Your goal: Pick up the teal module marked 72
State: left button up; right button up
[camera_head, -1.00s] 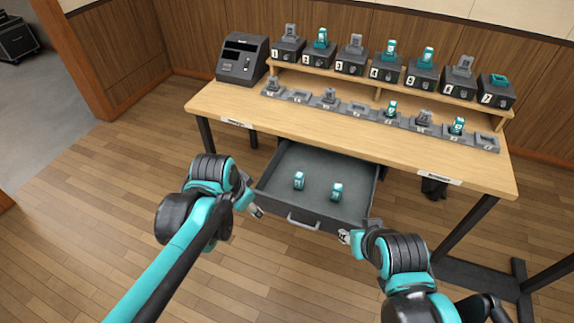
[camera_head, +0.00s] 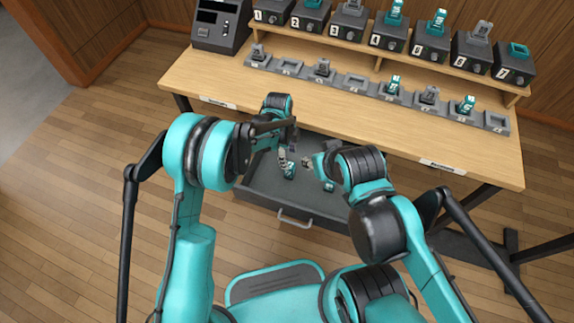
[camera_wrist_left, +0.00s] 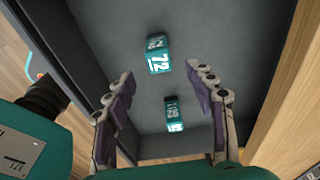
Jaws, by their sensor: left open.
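The teal module marked 72 (camera_wrist_left: 157,58) lies in the open drawer, its white number readable in the left wrist view. It appears to be the left module (camera_head: 289,172) in the head view. My left gripper (camera_wrist_left: 163,92) is open and empty, its fingertips pointing toward that module with a gap before it. In the head view my left gripper (camera_head: 283,157) is over the drawer, close to the module. A second teal module (camera_wrist_left: 174,114) lies in the drawer; its number is hard to read. My right gripper (camera_head: 308,163) is also over the drawer; its jaws are unclear.
The grey drawer (camera_head: 255,195) projects below the wooden table (camera_head: 215,80), its walls around the modules. A row of grey sockets (camera_head: 355,83) and a shelf of numbered black units (camera_head: 389,32) stand on the table. A dark console (camera_head: 220,25) is at left.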

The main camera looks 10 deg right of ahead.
aim_at(290, 165)
pick_arm(q)
jog(key=shift+f, duration=0.65)
jog(key=f+b, duration=0.2)
jog(key=f, duration=0.1)
jog(key=f+b, duration=0.1)
jog(key=f, duration=0.1)
jog(key=shift+s+d+f, duration=0.1)
jog(key=shift+s+d, duration=0.1)
jog(key=shift+d, duration=0.05)
jog(key=shift+c, duration=0.9)
grip_shut()
